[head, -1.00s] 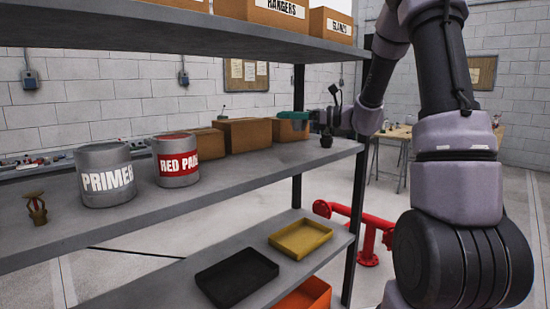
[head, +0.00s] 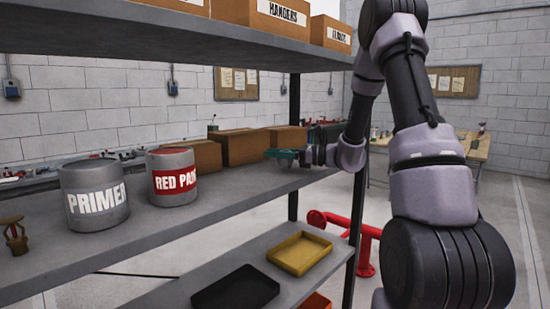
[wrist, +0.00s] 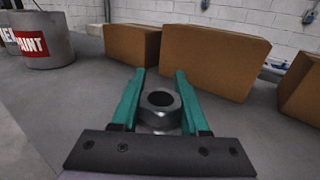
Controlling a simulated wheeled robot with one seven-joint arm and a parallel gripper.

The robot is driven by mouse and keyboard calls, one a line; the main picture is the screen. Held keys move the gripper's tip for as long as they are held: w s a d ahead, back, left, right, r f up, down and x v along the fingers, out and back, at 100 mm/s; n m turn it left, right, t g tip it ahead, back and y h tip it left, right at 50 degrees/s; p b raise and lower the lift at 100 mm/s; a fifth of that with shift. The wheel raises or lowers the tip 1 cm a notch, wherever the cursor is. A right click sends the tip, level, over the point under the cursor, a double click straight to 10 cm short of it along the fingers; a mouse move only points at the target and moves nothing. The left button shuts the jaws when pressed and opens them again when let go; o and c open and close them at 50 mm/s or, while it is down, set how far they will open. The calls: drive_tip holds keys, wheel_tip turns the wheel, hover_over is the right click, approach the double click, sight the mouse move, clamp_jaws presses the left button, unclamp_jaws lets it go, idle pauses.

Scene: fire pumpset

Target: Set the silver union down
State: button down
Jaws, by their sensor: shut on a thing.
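The silver union (wrist: 160,101) is a dark metallic ring-shaped fitting, seen in the wrist view with its round opening facing up. My gripper (wrist: 158,82) has its two teal fingers on either side of it, shut on it. In the head view my gripper (head: 282,154) is low over the right part of the middle shelf (head: 215,197), in front of the cardboard boxes. The union cannot be made out clearly there. Whether its underside touches the shelf cannot be told.
Cardboard boxes (head: 245,147) stand behind my gripper. A red paint can (head: 173,178) and a primer can (head: 94,196) stand to the left, with a brass fitting (head: 14,235) at far left. An upper shelf (head: 200,42) hangs above. The shelf around the union looks clear.

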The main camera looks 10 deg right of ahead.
drive_tip(key=shift+f, duration=0.55)
drive_tip(key=shift+f, duration=0.1)
drive_tip(key=shift+c, duration=2)
unclamp_jaws()
